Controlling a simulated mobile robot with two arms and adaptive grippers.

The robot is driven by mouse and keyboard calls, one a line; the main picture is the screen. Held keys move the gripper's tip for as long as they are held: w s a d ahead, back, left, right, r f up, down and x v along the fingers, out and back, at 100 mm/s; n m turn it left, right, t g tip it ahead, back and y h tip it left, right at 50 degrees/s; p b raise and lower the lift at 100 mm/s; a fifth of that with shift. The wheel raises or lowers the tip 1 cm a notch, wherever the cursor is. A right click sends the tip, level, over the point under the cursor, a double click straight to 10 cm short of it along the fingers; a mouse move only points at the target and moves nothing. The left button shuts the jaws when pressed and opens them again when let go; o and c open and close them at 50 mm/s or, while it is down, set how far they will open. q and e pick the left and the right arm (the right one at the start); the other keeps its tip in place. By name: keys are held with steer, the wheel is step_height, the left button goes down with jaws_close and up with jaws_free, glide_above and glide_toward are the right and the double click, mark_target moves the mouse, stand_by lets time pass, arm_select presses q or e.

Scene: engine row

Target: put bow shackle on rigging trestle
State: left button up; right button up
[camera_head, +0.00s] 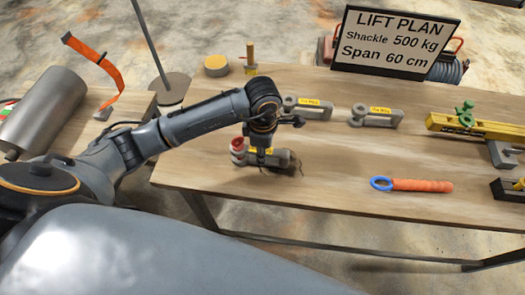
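A grey bow shackle (282,157) with a yellow label and a red-and-white end (238,148) is at the near left part of the wooden table. My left gripper (262,158) points down right at it and covers its middle; I cannot tell whether the fingers are closed on it or whether it touches the wood. Two more grey shackles with yellow labels, one at the back (312,108) and one to its right (376,117), lie farther back. I cannot tell for certain which support is the rigging trestle. My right gripper is out of view.
A lift plan sign (395,42) reads "Shackle 500 kg, Span 60 cm". A yellow beam (475,127) with a green clamp is at the right. An orange-handled tool (420,185) with a blue ring lies in front. A grey cylinder (42,112) is at the left. The table's front middle is clear.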

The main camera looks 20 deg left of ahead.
arm_select(q)
steer(key=shift+o, duration=1.2)
steer(key=shift+s, duration=0.1)
steer(key=shift+r, duration=0.1)
steer(key=shift+r, duration=0.4)
step_height(320, 180, up, 10)
steer(key=b, duration=0.2)
steer(key=shift+b, duration=0.3)
steer(key=shift+r, duration=0.7)
